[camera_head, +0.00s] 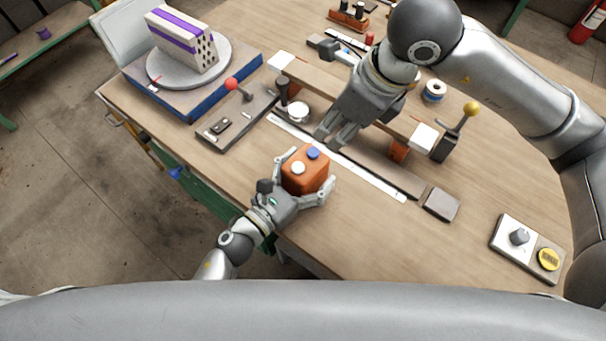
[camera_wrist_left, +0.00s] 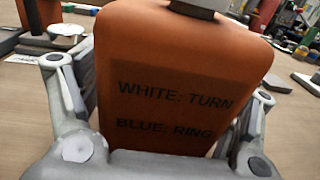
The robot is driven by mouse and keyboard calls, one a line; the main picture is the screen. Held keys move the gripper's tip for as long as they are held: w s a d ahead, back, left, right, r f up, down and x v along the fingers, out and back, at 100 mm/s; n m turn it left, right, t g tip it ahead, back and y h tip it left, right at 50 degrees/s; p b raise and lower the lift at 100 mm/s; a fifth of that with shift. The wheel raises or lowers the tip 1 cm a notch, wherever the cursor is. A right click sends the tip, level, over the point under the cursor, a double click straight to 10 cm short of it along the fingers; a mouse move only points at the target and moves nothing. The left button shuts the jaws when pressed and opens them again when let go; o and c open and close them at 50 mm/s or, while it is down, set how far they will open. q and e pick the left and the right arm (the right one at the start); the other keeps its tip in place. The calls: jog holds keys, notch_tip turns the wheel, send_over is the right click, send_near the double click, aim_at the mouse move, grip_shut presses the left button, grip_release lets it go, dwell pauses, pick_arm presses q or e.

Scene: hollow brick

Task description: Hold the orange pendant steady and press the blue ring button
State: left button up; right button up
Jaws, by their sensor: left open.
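The orange pendant (camera_head: 305,178) stands upright near the table's front edge, with a blue button (camera_head: 313,153) and a white button (camera_head: 298,167) on top. In the left wrist view the pendant (camera_wrist_left: 180,75) fills the middle, its face reading "WHITE: TURN" and "BLUE: RING". My left gripper (camera_head: 306,180) is open, with one finger on each side of the pendant; I cannot tell whether they touch it. My right gripper (camera_head: 334,140) points down above the long rail, behind and right of the pendant, apart from the buttons. Whether its fingers are shut is unclear.
A purple-striped hollow brick (camera_head: 182,42) rests on a round turntable (camera_head: 215,70) at the back left. A red-knobbed lever (camera_head: 232,85) and a yellow-knobbed lever (camera_head: 470,109) stand up from the table. A switch box (camera_head: 527,247) lies front right. Bare wood lies right of the pendant.

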pick_arm(q)
jog(key=c, duration=1.1)
jog(key=shift+c, duration=0.3)
pick_arm(e)
grip_shut()
dwell(0.4)
